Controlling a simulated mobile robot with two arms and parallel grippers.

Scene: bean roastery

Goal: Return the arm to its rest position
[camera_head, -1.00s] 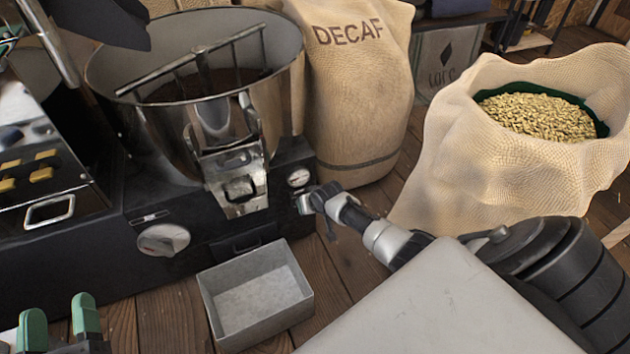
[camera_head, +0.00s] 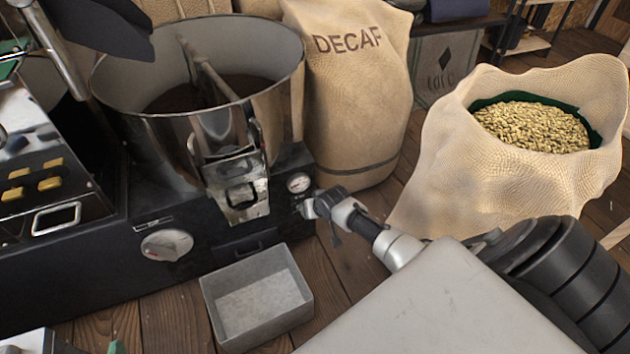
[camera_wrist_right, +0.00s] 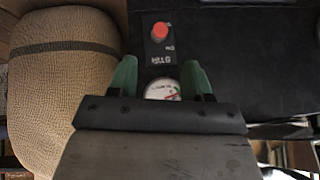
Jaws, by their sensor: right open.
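My right gripper (camera_head: 309,208) is in front of the roaster's dark base (camera_head: 80,262), just below the small round gauge (camera_head: 299,183). In the right wrist view, its two green fingertips (camera_wrist_right: 160,78) stand apart, with nothing held between them. The gauge (camera_wrist_right: 162,90) shows beyond the gap, and a red button (camera_wrist_right: 160,31) on a "STIR" plate is farther up. My left gripper is almost wholly out of the head view.
A metal bowl (camera_head: 275,100) with dark contents and a stirrer (camera_head: 212,72) sits on the roaster. An empty grey tray (camera_head: 300,318) lies on the wooden floor. A DECAF sack (camera_head: 355,110) and an open sack of pale beans (camera_head: 475,165) stand at the right.

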